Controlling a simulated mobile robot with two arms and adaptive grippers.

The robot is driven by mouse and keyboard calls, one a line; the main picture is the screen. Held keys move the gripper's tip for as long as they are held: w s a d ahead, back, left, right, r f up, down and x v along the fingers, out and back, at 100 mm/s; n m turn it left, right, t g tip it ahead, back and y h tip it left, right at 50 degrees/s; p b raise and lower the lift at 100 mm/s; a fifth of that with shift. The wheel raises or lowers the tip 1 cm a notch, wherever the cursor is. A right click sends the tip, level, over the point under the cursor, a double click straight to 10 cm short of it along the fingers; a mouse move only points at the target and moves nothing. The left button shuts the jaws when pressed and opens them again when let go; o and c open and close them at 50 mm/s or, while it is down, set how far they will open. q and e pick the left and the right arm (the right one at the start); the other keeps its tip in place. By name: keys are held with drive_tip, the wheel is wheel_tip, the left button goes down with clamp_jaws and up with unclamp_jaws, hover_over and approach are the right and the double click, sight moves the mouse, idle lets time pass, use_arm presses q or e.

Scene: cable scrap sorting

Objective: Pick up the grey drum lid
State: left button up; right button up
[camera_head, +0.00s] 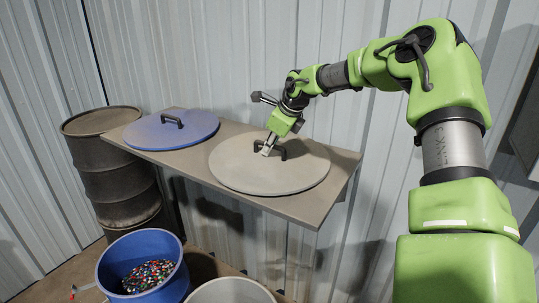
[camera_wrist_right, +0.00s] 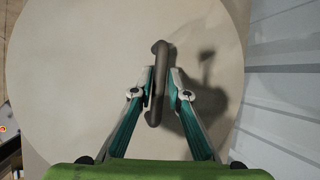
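The grey drum lid (camera_head: 240,176) is a flat round disc with a dark bar handle (camera_head: 283,150) at its middle. It lies on the shelf in the head view. The lid also fills most of the right wrist view (camera_wrist_right: 75,70), with its handle (camera_wrist_right: 159,58) upright in the picture. My right gripper (camera_head: 269,147) reaches down to the handle. In the right wrist view its fingers (camera_wrist_right: 162,88) are on both sides of the handle, closed against it. The lid appears to rest flat on the shelf. My left gripper is not in view.
A blue lid (camera_head: 150,133) with a dark handle lies left on the same shelf (camera_head: 318,211). A rusty dark drum (camera_head: 115,185) stands left. Below are a blue bin (camera_head: 110,262) with coloured scraps and a pale round container (camera_head: 230,290). A corrugated wall (camera_head: 225,60) is close behind.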

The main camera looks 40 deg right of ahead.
clamp_jaws()
drive_tip(key=shift+r, duration=0.1)
drive_tip(key=shift+w+r, duration=0.1)
